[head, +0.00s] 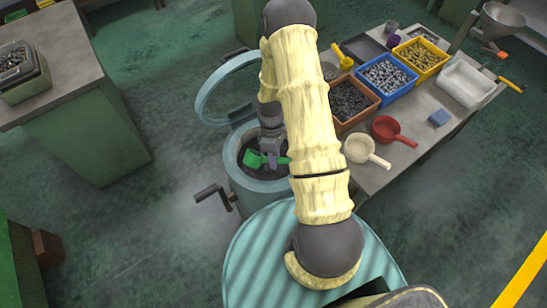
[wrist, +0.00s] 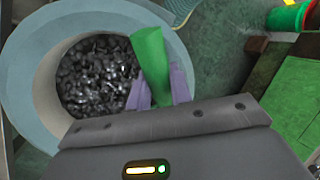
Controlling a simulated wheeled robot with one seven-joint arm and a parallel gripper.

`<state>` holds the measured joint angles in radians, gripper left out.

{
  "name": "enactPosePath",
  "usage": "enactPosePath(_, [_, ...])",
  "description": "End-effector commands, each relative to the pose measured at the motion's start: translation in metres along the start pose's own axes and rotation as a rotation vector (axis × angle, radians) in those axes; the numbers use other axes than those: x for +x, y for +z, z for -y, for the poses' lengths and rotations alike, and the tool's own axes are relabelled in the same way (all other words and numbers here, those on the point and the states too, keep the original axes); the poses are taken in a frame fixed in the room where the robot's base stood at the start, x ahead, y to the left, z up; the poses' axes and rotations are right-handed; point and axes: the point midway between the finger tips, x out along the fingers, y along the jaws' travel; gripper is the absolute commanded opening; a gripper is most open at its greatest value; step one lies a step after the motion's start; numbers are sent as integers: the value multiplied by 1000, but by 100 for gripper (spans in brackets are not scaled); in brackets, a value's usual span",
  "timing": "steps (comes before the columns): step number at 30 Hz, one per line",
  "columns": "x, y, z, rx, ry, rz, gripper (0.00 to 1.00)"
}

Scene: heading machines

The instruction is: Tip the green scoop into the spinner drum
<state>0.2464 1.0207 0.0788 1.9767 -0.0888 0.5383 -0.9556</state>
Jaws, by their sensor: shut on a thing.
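The spinner drum (head: 242,188) is a pale blue-green round tub with its lid (head: 207,92) swung open. In the wrist view its wide rim (wrist: 28,85) surrounds a heap of dark, shiny small pieces (wrist: 95,75). My gripper (head: 272,158) reaches down over the drum's mouth. It is shut on the green scoop (head: 254,160). In the wrist view the scoop (wrist: 149,55) sticks out between my purple fingers (wrist: 160,88), over the right side of the opening. The scoop appears tilted, and its inside is hidden, so I cannot tell whether it holds anything.
A crank handle (head: 211,193) sticks out at the drum's left. The bench at right holds orange, blue and yellow bins (head: 386,77), a red scoop (head: 388,131) and a cream scoop (head: 362,150). A green cabinet (head: 90,130) stands at left, with open floor between.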

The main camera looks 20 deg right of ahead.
Motion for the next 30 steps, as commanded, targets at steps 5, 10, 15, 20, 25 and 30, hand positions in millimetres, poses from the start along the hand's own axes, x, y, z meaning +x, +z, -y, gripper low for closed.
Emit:
enactPosePath(5, [4, 1, -7, -29, -124, -32, 0])
enactPosePath(10, [9, 1, -14, -62, -247, -58, 0])
enactPosePath(15, [13, 1, -20, -95, -365, -84, 0])
enactPosePath(20, [18, 1, -26, -123, -470, -107, 0])
enactPosePath(25, [20, 1, -29, -145, -544, -120, 0])
enactPosePath(30, [18, 2, -29, -153, -572, -126, 0])
